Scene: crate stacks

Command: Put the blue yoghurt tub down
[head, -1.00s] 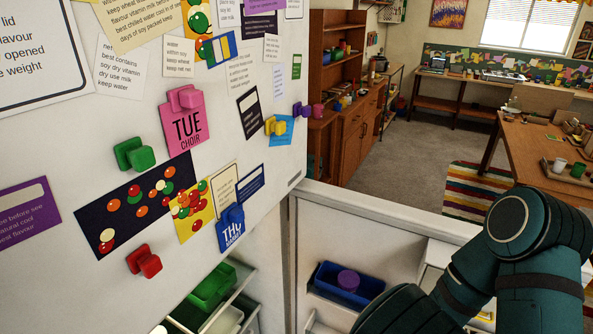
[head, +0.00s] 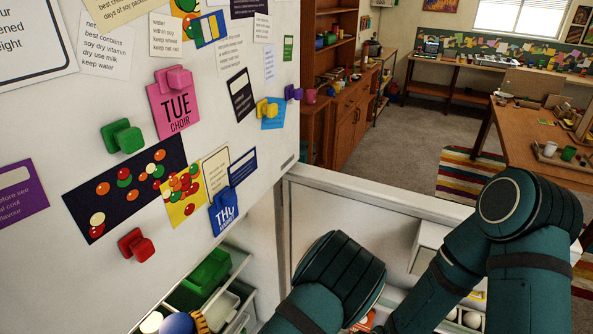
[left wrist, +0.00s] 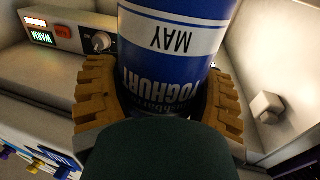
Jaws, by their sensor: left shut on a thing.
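The blue yoghurt tub (left wrist: 175,75) fills the top middle of the left wrist view. It has a white band reading MAY, and its lettering is upside down in the picture. My left gripper (left wrist: 158,103) is shut on it, with a tan toothed finger on each side. My dark palm covers the lower part of the tub, so I cannot see what is beneath it. My right gripper is in neither view.
An open white fridge door (head: 60,130) with notes and magnets stands at left. Shelves below hold a green bin (head: 203,278) and small items.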

